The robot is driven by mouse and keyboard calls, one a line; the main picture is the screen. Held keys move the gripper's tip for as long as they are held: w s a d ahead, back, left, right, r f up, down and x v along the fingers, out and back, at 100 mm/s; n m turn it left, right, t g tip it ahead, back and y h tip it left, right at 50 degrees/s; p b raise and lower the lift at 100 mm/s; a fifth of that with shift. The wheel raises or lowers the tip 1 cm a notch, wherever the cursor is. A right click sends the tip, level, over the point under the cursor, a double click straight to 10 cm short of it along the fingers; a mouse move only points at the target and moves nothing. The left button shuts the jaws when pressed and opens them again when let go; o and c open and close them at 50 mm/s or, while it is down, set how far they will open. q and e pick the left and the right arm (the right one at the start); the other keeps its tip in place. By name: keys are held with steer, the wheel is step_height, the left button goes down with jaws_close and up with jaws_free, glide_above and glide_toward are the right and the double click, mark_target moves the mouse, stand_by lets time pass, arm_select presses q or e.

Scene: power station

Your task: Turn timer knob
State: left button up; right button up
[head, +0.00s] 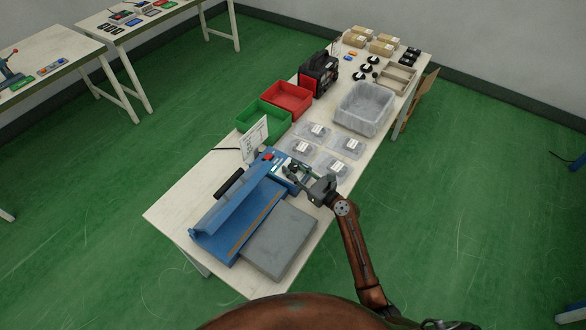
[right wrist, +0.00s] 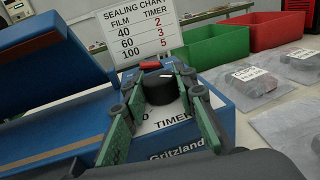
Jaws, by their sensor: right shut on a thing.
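The timer knob (right wrist: 160,88) is a black round knob on the blue sealer's white panel, with the word TIMER printed in front of it. My right gripper (right wrist: 160,84) has its two fingers on either side of the knob and is shut on it. In the head view my right gripper (head: 294,170) is over the end of the blue sealer (head: 240,208), and it hides the knob. The sealing chart (right wrist: 140,30) stands behind the knob and lists FILM 40, 60, 100 with TIMER 2, 3, 5. My left gripper is not in view.
A red switch (right wrist: 150,65) is just behind the knob. A green bin (head: 262,120), a red bin (head: 288,98) and a clear bin (head: 364,108) stand further back. Several flat bags (head: 303,149) lie beside the sealer. A grey platform (head: 279,240) adjoins it.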

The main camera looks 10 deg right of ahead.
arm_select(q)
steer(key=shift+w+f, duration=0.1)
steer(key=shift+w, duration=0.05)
arm_select(e)
steer(key=shift+w+d+f+n+g+y+b, duration=0.1)
steer(key=shift+f+n+g+y+b, duration=0.05)
steer(key=shift+n+g+y+b, duration=0.65)
steer(key=n+g+y+b, duration=0.3)
steer(key=g+y+b, duration=0.1)
steer(key=shift+n, duration=0.4)
steer(key=n+g+y+b, duration=0.1)
steer(key=n+g+b, duration=0.1)
steer(key=g, duration=0.1)
steer(key=shift+g+y+b, duration=0.4)
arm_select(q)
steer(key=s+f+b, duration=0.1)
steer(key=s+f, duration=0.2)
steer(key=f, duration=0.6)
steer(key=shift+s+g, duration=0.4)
arm_select(e)
steer(key=shift+n+g, duration=0.8)
steer(key=shift+g, duration=0.1)
steer(key=o, duration=1.2)
steer(key=shift+c, duration=0.2)
